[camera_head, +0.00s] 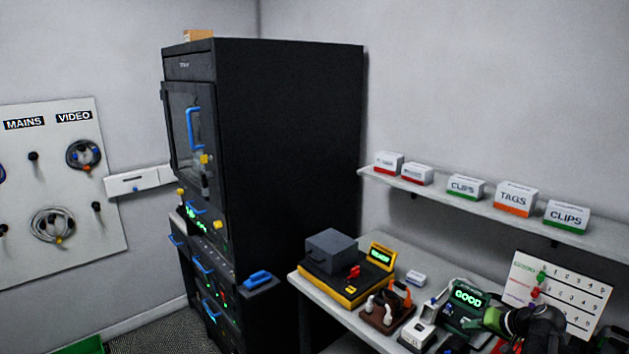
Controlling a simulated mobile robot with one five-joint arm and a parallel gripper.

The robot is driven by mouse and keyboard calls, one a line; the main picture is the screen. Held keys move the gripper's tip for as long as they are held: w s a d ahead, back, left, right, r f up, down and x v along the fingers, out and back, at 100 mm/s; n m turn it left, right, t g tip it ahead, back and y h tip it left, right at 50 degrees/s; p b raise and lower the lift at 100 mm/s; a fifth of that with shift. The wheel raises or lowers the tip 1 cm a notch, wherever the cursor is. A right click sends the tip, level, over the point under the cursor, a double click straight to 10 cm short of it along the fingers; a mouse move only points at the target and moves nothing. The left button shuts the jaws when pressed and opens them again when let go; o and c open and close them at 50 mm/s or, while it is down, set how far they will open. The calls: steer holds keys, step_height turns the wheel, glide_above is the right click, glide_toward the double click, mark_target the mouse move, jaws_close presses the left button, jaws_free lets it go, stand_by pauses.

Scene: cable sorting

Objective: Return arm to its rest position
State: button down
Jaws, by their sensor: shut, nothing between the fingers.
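My dark arm with a green band shows at the lower right, in front of the workbench (335,302). My gripper (492,318) is at its left end, shut and empty, close to the green-lit device reading GOOD (468,297). The fingertips are small and dark and hard to make out. The arm hides part of the bench and the lower part of the white chart (560,285).
A tall black cabinet (290,150) stands left of the bench. A yellow-based tester (345,290) and several small tools crowd the bench. A wall shelf (450,200) holds labelled boxes. A board with hung cables (60,190) is at the far left.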

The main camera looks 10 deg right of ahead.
steer(key=w+a+f+n+g+y, duration=0.15)
steer(key=w+a, duration=0.25)
steer(key=a, duration=0.4)
steer(key=w+a+r+n, duration=0.1)
steer(key=w+a+n, duration=0.15)
steer(key=a, duration=0.55)
steer(key=a+f+n+g, duration=0.1)
steer(key=a+f+g, duration=0.1)
steer(key=a, duration=0.8)
steer(key=a+f+n+g, duration=0.1)
steer(key=a+f+n, duration=0.1)
steer(key=a, duration=0.8)
steer(key=s+a+f+n+g, duration=0.1)
steer(key=s+a+f+g, duration=0.15)
steer(key=a, duration=0.45)
steer(key=s+d+m+g+h, duration=0.1)
steer(key=s+d+m+h, duration=0.1)
steer(key=s, duration=0.4)
steer(key=shift+d+f+g+h, duration=0.2)
steer(key=shift+d+g+h, duration=0.2)
steer(key=shift+d+h, duration=0.5)
steer(key=shift+s, duration=0.1)
